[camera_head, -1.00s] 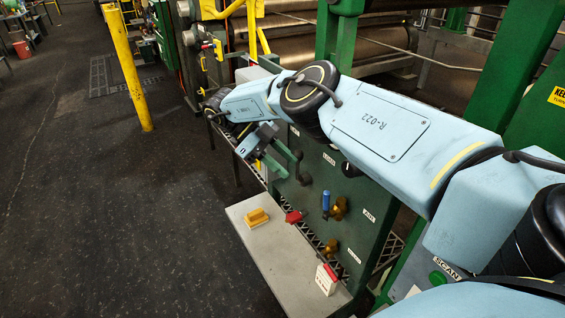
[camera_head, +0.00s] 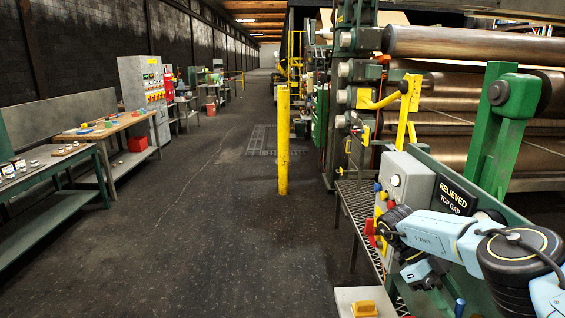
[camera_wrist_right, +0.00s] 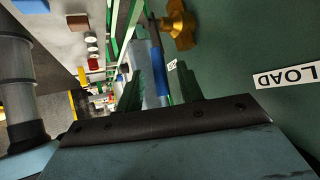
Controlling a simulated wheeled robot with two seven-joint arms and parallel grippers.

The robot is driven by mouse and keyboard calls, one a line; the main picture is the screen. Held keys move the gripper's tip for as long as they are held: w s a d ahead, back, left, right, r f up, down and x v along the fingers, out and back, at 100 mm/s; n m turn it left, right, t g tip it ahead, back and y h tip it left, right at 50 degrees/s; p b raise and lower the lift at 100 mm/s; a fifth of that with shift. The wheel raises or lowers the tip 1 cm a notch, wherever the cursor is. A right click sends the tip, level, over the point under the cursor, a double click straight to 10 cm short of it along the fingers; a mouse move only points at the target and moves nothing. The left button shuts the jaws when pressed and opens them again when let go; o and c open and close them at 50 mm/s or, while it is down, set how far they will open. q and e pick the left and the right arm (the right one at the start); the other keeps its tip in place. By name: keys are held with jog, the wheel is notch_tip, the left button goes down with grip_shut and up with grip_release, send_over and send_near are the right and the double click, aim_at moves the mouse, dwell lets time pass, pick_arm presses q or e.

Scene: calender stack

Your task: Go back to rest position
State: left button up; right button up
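My right arm comes in from the lower right of the head view. Its gripper (camera_head: 428,276) hangs by the green machine panel, with its fingers small and partly hidden there. In the right wrist view the two dark green fingers (camera_wrist_right: 162,88) stand apart. A blue handle (camera_wrist_right: 161,84) shows in the gap, beyond the fingers; I see no contact with it. A brass knob (camera_wrist_right: 180,25) is on the panel past the fingertips, near a LOAD label (camera_wrist_right: 287,77). My left arm and gripper are not in view.
A grey control box (camera_head: 405,183) stands close behind my right wrist. A pale shelf (camera_head: 345,296) with a yellow block (camera_head: 365,309) is below. A yellow post (camera_head: 283,140) stands in the aisle. Workbenches (camera_head: 107,128) line the left; the dark floor between is open.

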jog(key=shift+s+d+f+b, duration=0.25)
jog(key=shift+s+f+b, duration=0.1)
jog(key=shift+s+f, duration=0.05)
jog(key=shift+r, duration=0.1)
